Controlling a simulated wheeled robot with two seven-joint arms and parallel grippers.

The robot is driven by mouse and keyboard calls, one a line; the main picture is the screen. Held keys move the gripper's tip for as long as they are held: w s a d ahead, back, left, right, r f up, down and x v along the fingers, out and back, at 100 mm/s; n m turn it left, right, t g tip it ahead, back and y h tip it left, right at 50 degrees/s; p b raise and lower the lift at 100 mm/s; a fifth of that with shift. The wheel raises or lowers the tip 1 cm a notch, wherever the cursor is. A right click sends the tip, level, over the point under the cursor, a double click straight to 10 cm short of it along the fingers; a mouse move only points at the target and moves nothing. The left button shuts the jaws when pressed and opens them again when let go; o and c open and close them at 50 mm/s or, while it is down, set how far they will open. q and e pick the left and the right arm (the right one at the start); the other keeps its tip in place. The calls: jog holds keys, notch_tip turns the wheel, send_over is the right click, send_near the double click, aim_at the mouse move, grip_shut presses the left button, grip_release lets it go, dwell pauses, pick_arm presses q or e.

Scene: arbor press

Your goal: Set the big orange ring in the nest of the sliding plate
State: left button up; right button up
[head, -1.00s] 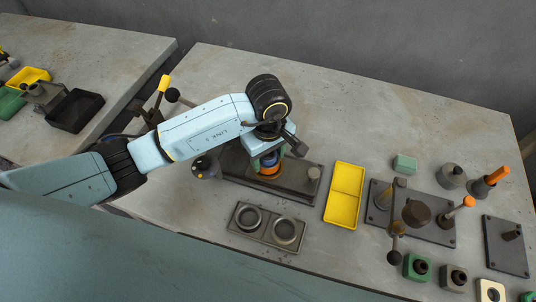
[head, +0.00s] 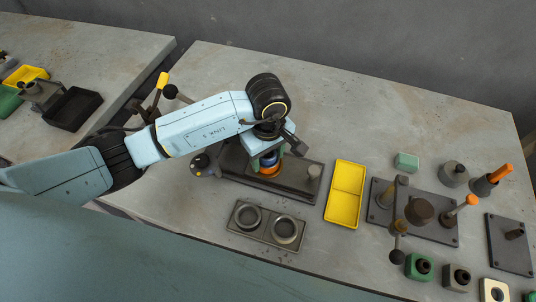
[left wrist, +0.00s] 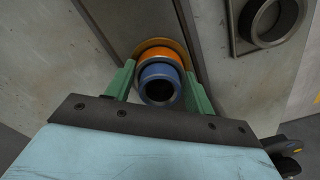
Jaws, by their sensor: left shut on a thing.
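The big orange ring (head: 270,169) is low over the dark sliding plate (head: 298,190). A blue sleeve (left wrist: 160,84) with a dark bore stands at its middle, on the camera side. The nest is hidden, and I cannot tell whether the ring touches the plate. My right gripper is not in view.
A grey holder with two round cups (head: 266,228) lies in front of the plate. A yellow tray (head: 345,194) stands to its right. Farther right are a dark fixture plate (head: 440,232) with posts and several small blocks. A yellow-tipped lever (head: 163,80) rises behind my left arm.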

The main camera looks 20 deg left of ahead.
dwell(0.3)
pick_arm(q)
jog(key=o, duration=1.1)
notch_tip(320, 180, up, 7)
jog(key=p, duration=0.4)
